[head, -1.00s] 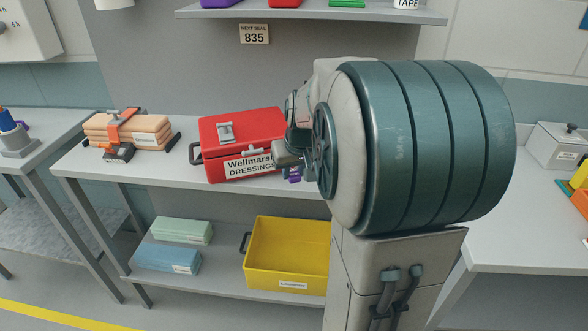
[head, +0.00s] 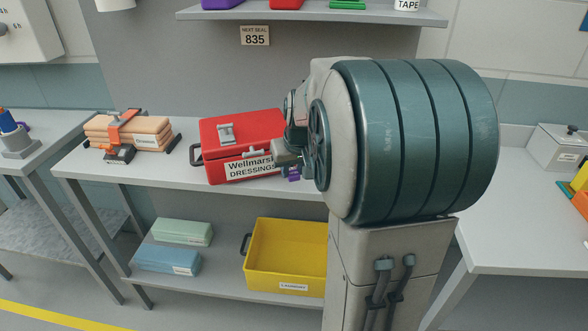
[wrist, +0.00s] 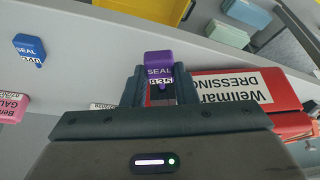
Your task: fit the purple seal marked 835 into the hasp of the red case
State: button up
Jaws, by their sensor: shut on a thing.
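The red case (head: 263,125) labelled Wellmar DRESSINGS stands shut on the middle bench, with a grey latch on its lid. My gripper (wrist: 159,88) is shut on the purple seal (wrist: 159,68), which reads SEAL and 835 in the wrist view. The seal's purple also shows in the head view (head: 294,173) beside the case's front right. In the wrist view the case (wrist: 285,95) lies just right of my fingers. My arm hides the case's right end in the head view. I cannot make out the hasp's opening.
A blue seal (wrist: 30,47) with another number and a pink block (wrist: 12,107) lie left in the wrist view. A clamped stack of tan blocks (head: 130,131) sits left of the case. A yellow bin (head: 288,257) is on the lower shelf. A sign (head: 254,36) reads NEXT SEAL 835.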

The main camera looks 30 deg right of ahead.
jog(key=shift+w+d, duration=0.15)
jog(key=shift+w, duration=0.95)
jog(key=o, duration=1)
jog(key=d+v, duration=0.1)
jog(key=v, duration=1.2)
jog(key=shift+a+r+p, duration=0.4)
jog(key=shift+a+r, duration=0.05)
jog(key=shift+a, duration=0.05)
jog(key=s+a+f+n+g+p, duration=0.1)
jog(key=s+a+f+p, duration=0.1)
jog(key=s+a+f, duration=0.2)
jog(key=s+a+f+p, duration=0.2)
jog(key=s+a+f, duration=0.3)
jog(key=s+a, duration=0.4)
jog(key=s, duration=0.3)
jog(key=shift+s+a+n+g+y, duration=0.3)
jog(key=shift+s+n+g+y, duration=0.05)
jog(key=shift+n+g+y, duration=0.05)
